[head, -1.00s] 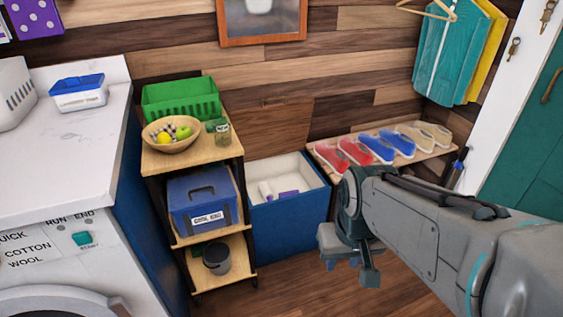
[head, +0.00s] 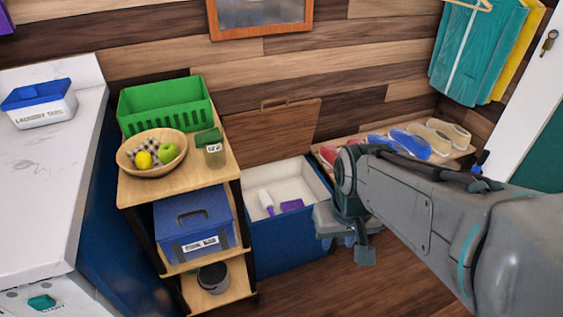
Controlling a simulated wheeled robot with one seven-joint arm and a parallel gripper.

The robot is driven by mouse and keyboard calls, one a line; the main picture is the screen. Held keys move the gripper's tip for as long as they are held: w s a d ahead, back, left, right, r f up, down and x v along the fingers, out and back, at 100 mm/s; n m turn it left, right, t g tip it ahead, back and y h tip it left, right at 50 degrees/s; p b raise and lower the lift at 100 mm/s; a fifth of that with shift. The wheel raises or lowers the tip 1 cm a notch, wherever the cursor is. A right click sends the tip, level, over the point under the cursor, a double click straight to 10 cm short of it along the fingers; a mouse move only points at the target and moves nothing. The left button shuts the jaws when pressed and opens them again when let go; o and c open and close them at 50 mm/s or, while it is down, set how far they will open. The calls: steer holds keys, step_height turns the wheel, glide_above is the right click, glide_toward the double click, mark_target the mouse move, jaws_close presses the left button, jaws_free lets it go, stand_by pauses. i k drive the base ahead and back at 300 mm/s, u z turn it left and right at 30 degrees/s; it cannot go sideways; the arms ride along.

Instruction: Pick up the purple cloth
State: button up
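A small purple item (head: 291,206), which looks like the purple cloth, lies inside an open blue chest (head: 284,245) with a white interior. It lies beside a white bottle (head: 266,201), and I see only a small flat patch of it. My gripper (head: 338,242) points down just outside the chest's right side, to the right of the purple item and apart from it. Its small fingertips look parted with nothing between them. Part of the chest's right side is hidden behind my gripper.
A shelf cart (head: 130,190) stands left of the chest, holding a fruit bowl (head: 133,165), green basket (head: 165,103) and blue box (head: 193,222). The chest's wooden lid (head: 270,133) stands raised against the wall. A shoe bench (head: 462,153) is behind my arm. Floor in front is clear.

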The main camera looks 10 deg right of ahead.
mark_target(287, 206)
steer(key=z, duration=0.55)
steer(key=i, duration=1.3)
steer(key=u, duration=0.5)
